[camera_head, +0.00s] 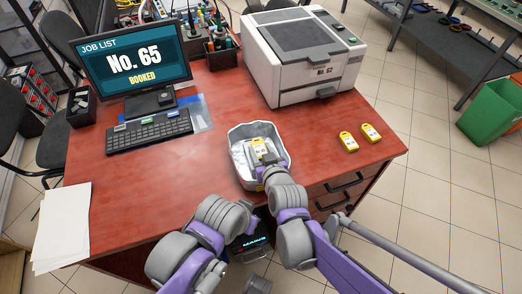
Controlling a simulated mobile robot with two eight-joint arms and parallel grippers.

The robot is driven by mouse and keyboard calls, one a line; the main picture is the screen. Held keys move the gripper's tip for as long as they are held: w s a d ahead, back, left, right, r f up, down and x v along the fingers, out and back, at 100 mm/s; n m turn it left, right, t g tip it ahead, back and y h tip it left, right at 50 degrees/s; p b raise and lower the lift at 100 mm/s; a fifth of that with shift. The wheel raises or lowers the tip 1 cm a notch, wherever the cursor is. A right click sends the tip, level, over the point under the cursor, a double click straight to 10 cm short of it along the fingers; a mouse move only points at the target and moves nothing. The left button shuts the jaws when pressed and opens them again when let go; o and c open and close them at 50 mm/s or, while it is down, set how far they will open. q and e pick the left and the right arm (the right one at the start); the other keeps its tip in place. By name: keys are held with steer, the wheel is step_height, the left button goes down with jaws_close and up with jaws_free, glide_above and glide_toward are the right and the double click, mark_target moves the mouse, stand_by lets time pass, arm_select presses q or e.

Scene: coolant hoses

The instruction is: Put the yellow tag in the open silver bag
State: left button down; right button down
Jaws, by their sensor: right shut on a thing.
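The open silver bag (240,134) stands near the front edge of the red desk, its mouth facing up. My right gripper (262,155) reaches into the bag's mouth from the front and is shut on a yellow tag (259,143). The tag shows its yellow and white face within the bag's rim; whether it touches the bag's inside I cannot tell. The lower part of the gripper is partly hidden by its own wrist and the bag's near rim. My left arm is at the lower left, and its gripper is not visible.
Two other yellow tags (348,141) (370,133) lie on the desk (190,178) at the right. A white printer (303,55) stands behind the bag. A monitor (134,66), keyboard (149,132) and paper stack (62,226) are at the left. The desk left of the bag is clear.

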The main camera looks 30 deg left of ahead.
steer(key=shift+f, duration=0.1)
steer(key=shift+c, duration=1.8)
jaws_free()
steer(key=shift+r, duration=0.3)
steer(key=p+v, duration=0.1)
steer(key=v, duration=1.1)
steer(key=shift+d+f, duration=0.1)
steer(key=shift+f, duration=0.1)
